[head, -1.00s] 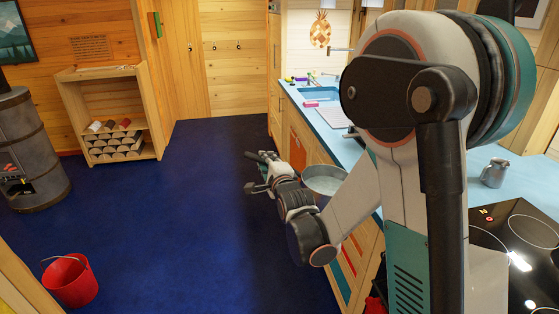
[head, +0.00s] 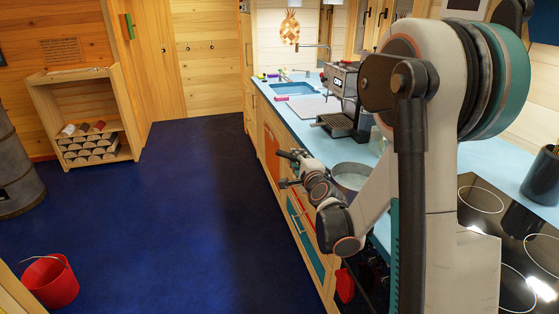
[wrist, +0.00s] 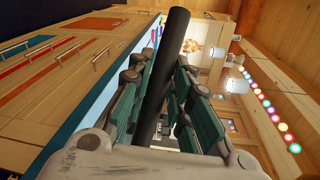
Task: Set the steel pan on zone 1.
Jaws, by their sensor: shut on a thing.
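The steel pan (head: 351,178) shows in the head view beside my wrist, partly hidden by my arm, at the front edge of the blue counter. My gripper (head: 291,167) is shut on its dark handle. In the wrist view the black handle (wrist: 166,65) runs between the green-padded fingers of my gripper (wrist: 158,98); the pan's body is not clear there. The black cooktop (head: 490,225) with several ringed zones lies at the right, behind my arm. One bare zone (head: 481,200) is at its far left. I cannot read which is zone 1.
A coffee machine (head: 341,100) stands on the blue counter (head: 296,122), with a sink (head: 294,88) beyond. A red bucket (head: 50,281) and a wooden shelf (head: 88,120) stand left. The blue floor between is clear.

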